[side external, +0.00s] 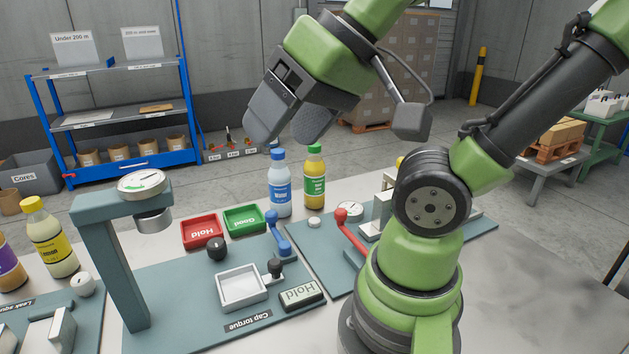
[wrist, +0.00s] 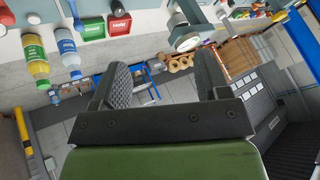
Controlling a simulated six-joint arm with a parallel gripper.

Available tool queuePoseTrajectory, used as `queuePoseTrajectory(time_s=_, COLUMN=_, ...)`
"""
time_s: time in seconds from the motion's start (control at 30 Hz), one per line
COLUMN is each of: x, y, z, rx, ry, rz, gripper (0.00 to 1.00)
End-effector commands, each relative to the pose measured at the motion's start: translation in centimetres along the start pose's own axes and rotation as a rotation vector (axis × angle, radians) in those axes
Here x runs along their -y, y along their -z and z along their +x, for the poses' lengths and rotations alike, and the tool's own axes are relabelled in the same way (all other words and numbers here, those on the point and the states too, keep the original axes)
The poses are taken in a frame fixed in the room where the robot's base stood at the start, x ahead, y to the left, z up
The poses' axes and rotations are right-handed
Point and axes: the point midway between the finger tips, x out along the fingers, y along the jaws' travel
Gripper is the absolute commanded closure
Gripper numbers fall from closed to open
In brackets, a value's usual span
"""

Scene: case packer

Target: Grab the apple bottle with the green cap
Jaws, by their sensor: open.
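The apple bottle (side external: 314,184) with a green cap and green label holds yellow liquid. It stands upright near the far edge of the bench in the side view. In the wrist view the apple bottle (wrist: 37,55) hangs cap-down at the upper left, outside the space between the fingers. My gripper (side external: 289,122) is open and empty, above and to the left of the bottle in the side view. Its two spread fingers also show in the wrist view (wrist: 165,82), with nothing between them.
A blue-capped bottle (side external: 280,188) stands close to the left of the apple bottle. Red (side external: 202,229) and green (side external: 244,219) trays lie left of it. A gauge stand (side external: 113,250) rises at the left, and a red-knobbed lever (side external: 350,232) is in front.

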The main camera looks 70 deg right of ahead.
Motion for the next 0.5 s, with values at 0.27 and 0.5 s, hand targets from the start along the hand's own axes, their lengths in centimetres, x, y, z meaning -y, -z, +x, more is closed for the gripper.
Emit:
queuePoseTrajectory(time_s=0.27, x=-2.9, y=9.4, z=0.7, rx=0.113, ry=-0.174, rz=-0.195, gripper=0.31)
queuePoseTrajectory(time_s=0.5, x=-11.6, y=17.2, z=2.9, rx=0.302, ry=-0.272, rz=-0.376, gripper=0.31)
